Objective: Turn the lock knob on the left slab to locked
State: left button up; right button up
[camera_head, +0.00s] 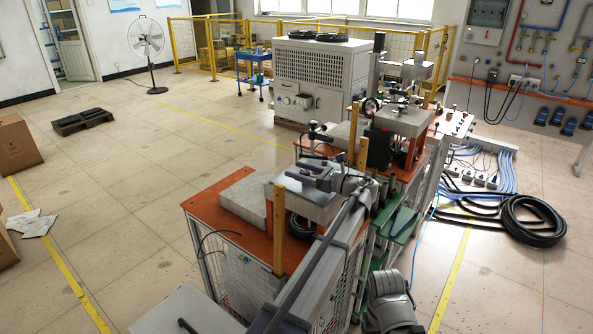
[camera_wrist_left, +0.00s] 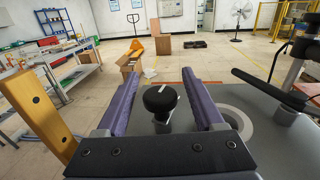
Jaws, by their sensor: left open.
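The lock knob (camera_wrist_left: 160,98) is a round black knob with a white mark on top, on a short stem, in the left wrist view. It stands on the grey left slab (camera_wrist_left: 285,140), which also shows in the head view (camera_head: 318,212). My left gripper (camera_wrist_left: 161,76) has its two purple fingers open, one on each side of the knob, with a visible gap on both sides. In the head view the left gripper (camera_head: 298,173) is low over the slab, and the knob cannot be made out there. My right gripper is not in view.
A wooden post (camera_head: 279,230) stands at the slab's front edge, left of the fingers in the wrist view (camera_wrist_left: 38,112). A black-handled lever (camera_wrist_left: 270,88) is to the right. Hoses (camera_head: 530,220) lie on the floor.

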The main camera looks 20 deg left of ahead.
pick_arm(q)
jog(key=shift+w+a, duration=0.1)
jog(key=shift+a, duration=0.35)
grip_shut()
dwell(0.3)
